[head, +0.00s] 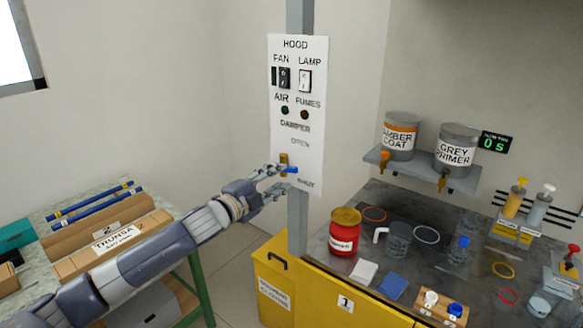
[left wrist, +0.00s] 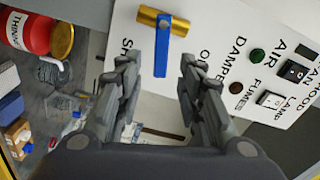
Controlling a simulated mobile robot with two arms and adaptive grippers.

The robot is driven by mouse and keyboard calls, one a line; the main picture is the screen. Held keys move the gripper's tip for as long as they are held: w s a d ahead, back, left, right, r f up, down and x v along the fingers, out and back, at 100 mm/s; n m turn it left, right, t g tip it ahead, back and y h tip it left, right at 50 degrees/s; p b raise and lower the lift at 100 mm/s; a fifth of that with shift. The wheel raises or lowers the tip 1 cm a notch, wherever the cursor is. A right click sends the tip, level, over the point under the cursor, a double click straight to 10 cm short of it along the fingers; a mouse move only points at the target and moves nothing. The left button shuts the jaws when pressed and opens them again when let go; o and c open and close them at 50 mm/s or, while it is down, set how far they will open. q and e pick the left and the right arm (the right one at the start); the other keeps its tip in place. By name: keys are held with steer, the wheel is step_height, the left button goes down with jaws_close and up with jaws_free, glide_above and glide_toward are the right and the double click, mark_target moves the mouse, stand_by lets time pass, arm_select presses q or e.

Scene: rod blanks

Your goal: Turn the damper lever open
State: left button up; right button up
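The damper lever is a blue bar (head: 291,169) on a brass hub (head: 284,158), low on the white hood panel (head: 313,120). In the head view the bar points right, between the words OPEN and SHUT. In the left wrist view the blue bar (left wrist: 174,75) hangs from the brass hub (left wrist: 163,20) and shows between my fingertips. My left gripper (head: 281,178) is open at the lever, with a finger on either side of the bar in the wrist view. I cannot tell if either finger touches it. My right gripper is not in view.
The panel also carries fan and lamp switches (head: 305,80) and is fixed to a grey post (head: 298,222). A red jar (head: 344,232) stands on the bench right of the post. A table with boxes and blue rods (head: 90,204) is at left.

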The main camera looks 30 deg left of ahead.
mark_target(290, 171)
arm_select(q)
steer(key=w+p, duration=0.1)
steer(key=w, duration=0.3)
steer(key=shift+w+d+r+p, duration=0.15)
steer(key=shift+w+d+p, duration=0.05)
steer(key=shift+w+p, duration=0.15)
steer(key=shift+w+d, duration=0.1)
steer(key=shift+w, duration=0.8)
jaws_close()
